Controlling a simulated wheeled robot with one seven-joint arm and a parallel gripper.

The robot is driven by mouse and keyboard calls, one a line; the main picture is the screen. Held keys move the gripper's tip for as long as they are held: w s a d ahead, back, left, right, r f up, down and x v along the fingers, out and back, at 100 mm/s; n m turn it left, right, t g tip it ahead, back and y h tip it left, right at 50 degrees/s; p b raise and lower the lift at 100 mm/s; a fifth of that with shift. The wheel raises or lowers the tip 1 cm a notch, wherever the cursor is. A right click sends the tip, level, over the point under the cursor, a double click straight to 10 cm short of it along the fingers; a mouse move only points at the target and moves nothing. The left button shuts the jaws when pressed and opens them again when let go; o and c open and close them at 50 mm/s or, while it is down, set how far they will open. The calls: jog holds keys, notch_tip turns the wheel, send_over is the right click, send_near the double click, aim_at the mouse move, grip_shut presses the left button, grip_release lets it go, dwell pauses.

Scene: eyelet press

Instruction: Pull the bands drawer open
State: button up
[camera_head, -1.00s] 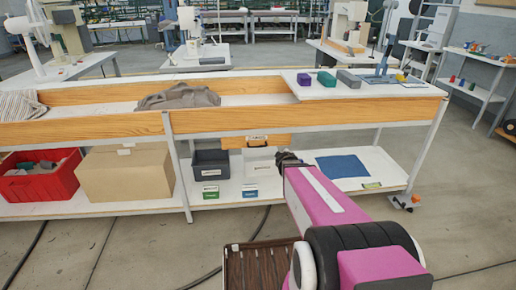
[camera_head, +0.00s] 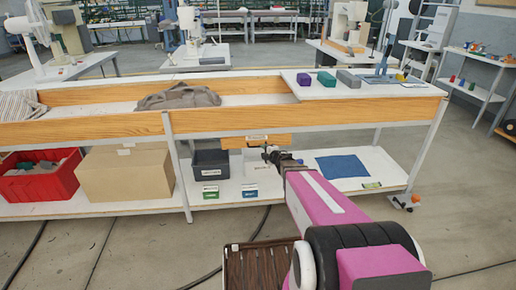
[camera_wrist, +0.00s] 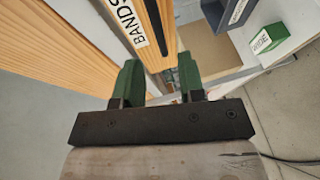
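The bands drawer (camera_head: 236,142) has a wooden front with a white label, under the workbench in the head view. In the wrist view its front (camera_wrist: 165,22) runs down between the fingers, with the BANDS label (camera_wrist: 130,22) at upper left. My gripper (camera_head: 268,152) is at the right part of the drawer front. Its two green fingers (camera_wrist: 158,82) are apart, one on each side of the wooden strip. I cannot tell whether they touch it.
A dark grey bin (camera_head: 211,163) stands left of my gripper on the lower shelf, with green (camera_head: 210,192) and blue (camera_head: 249,191) labelled blocks in front. A cardboard box (camera_head: 125,175) and red crate (camera_head: 40,183) stand farther left. A blue mat (camera_head: 342,166) lies right.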

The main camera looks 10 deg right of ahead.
jog(key=x, duration=0.7)
jog(key=shift+w, duration=0.15)
jog(key=shift+c, duration=0.4)
grip_shut()
